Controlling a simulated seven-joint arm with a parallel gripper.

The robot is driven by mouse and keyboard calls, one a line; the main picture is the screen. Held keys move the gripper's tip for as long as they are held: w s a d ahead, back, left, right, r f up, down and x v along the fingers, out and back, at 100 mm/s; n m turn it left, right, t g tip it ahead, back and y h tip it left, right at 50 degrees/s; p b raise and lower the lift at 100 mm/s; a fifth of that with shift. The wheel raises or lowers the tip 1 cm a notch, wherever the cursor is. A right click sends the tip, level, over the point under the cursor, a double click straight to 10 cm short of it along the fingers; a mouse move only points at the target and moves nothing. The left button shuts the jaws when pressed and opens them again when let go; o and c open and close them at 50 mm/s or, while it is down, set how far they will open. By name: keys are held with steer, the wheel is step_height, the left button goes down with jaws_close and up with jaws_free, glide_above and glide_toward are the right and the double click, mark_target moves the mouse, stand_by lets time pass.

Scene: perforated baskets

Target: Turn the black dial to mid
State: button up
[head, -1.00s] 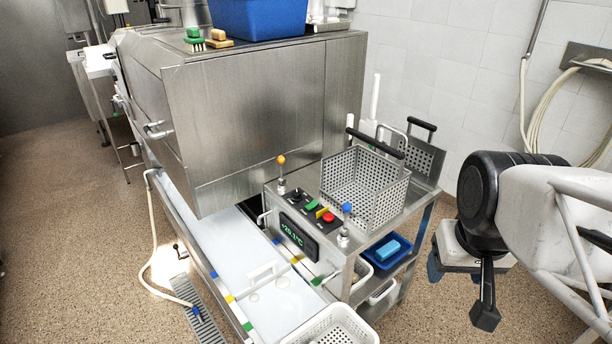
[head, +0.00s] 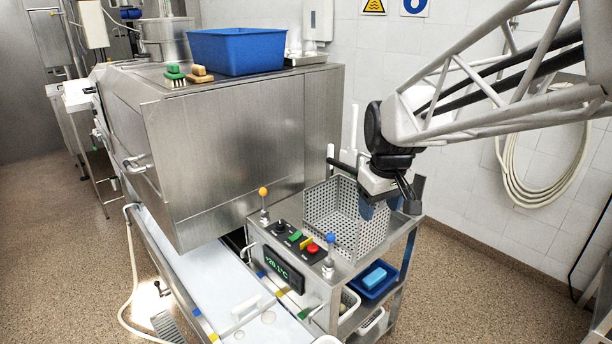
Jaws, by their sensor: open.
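The black dial (head: 280,226) is small and sits on the control panel on top of the steel cart, at the left end of a row with a green switch (head: 295,235), a yellow switch (head: 306,243) and a red button (head: 313,249). Its pointer setting is too small to read. My gripper (head: 386,207) is open and empty. It appears in front of the right side of the perforated basket, to the right of the dial and apart from it. Its far finger is partly hidden.
An orange-knobbed lever (head: 263,192) and a blue-knobbed lever (head: 330,240) stand up either side of the panel. The perforated basket (head: 330,212) is behind it. A temperature display (head: 283,268) is on the cart's front. A large steel machine (head: 240,150) rises at left.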

steer(key=w+a+f+n, duration=0.3)
steer(key=w+a, duration=0.3)
steer(key=w, duration=0.6)
steer(key=n+g, duration=0.2)
steer(key=n, duration=0.5)
glide_above(280, 223)
step_height(280, 223, down, 21)
steer(key=shift+s+d+f, duration=0.15)
steer(key=shift+f, duration=0.2)
steer(key=shift+f, duration=0.15)
steer(key=shift+f, duration=3.75)
steer(key=shift+c, duration=0.2)
